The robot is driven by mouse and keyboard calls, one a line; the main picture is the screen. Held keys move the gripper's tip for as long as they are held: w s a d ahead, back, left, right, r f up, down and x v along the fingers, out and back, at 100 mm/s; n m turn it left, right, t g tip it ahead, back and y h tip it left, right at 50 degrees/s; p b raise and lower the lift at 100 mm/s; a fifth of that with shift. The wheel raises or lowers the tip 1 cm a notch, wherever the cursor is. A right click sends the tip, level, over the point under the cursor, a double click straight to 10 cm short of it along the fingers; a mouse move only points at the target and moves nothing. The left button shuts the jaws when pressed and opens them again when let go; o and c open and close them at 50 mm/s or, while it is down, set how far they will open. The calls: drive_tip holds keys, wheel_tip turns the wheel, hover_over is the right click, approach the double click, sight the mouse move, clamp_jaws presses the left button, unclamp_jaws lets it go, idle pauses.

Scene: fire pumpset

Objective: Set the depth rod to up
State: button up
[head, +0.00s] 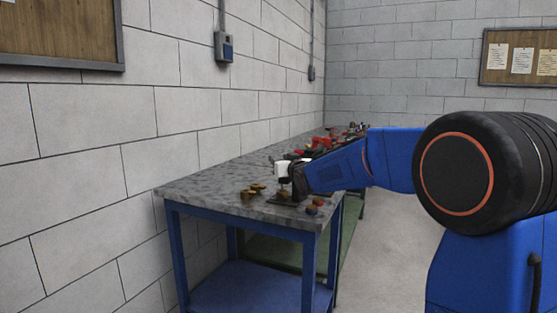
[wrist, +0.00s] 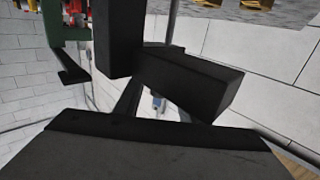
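My gripper (head: 297,186) is at the near part of the workbench (head: 205,185), low over its top, and looks small and dark in the head view. Its black parts fill the middle of the wrist view (wrist: 165,70); I cannot tell whether the fingers are apart or closed. A white block-like part (head: 283,168) shows right beside the gripper in the head view. I cannot make out the depth rod for certain in either view; the gripper and arm hide part of that spot.
Small brass pieces (head: 252,191) lie on the grey top left of the gripper; brass pieces also show in the wrist view (wrist: 257,4). Red and dark fittings (head: 322,142) crowd the bench farther back. A block wall stands behind the bench. Floor (head: 385,225) to its right is clear.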

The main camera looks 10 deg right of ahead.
drive_tip(key=shift+w+a, duration=0.15)
drive_tip(key=shift+w, duration=0.85)
clamp_jaws()
drive_tip(key=shift+r, duration=2.4)
unclamp_jaws()
drive_tip(key=shift+s, duration=0.1)
drive_tip(key=s+d, duration=0.2)
drive_tip(key=s, duration=1.5)
drive_tip(key=shift+d, duration=0.4)
drive_tip(key=shift+f, duration=0.1)
